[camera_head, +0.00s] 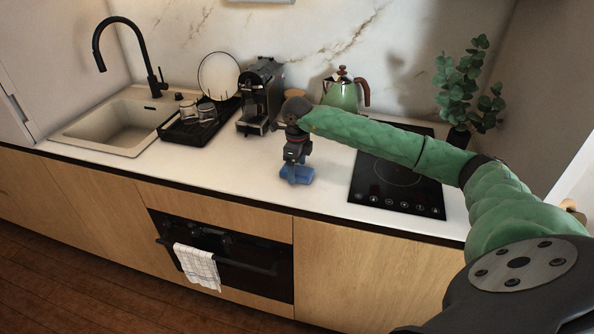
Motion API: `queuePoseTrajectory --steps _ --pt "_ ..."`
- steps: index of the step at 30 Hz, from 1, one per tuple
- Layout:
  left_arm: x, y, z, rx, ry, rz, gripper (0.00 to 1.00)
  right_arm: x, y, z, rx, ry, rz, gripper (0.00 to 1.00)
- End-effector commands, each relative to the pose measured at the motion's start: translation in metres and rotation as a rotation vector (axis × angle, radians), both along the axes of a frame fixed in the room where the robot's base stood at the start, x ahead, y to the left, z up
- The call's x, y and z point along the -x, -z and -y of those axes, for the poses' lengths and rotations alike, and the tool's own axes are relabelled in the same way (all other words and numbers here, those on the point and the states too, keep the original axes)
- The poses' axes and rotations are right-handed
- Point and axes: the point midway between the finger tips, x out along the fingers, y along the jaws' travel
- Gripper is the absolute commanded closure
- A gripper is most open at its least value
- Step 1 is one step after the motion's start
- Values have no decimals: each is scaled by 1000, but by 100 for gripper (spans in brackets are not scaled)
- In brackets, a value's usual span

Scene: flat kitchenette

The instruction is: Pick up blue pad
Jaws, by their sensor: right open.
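The blue pad (299,175) lies on the white countertop, left of the black cooktop and near the counter's front edge. My right arm, in a green sleeve, reaches in from the right. My right gripper (292,166) points down at the pad, directly over it or around its upper part. The gripper is open, and it hides part of the pad. I cannot tell whether the fingers touch the pad. My left gripper is not in view.
A black cooktop (396,179) lies to the right, under my arm. A green kettle (342,94), a coffee machine (258,95) and a dish rack (203,124) stand behind. A sink (117,122) is at left. The counter (220,158) left of the pad is clear.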

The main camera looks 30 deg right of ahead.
Motion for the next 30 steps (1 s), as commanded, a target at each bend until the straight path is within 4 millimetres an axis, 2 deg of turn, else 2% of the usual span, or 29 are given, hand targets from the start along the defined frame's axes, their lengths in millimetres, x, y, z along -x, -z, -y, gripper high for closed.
queuePoseTrajectory --steps 9,11,15,17,29,30 --pt "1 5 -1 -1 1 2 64 0 4 0 0 0 0 20" --pt "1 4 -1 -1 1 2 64 0 4 0 0 0 0 30" --pt "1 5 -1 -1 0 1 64 0 4 0 0 0 0 57" --pt "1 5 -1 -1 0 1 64 0 4 0 0 0 0 68" --pt "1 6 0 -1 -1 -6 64 -1 -3 0 0 0 2 68" --pt "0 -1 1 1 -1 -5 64 -1 -7 0 0 -1 2 68"
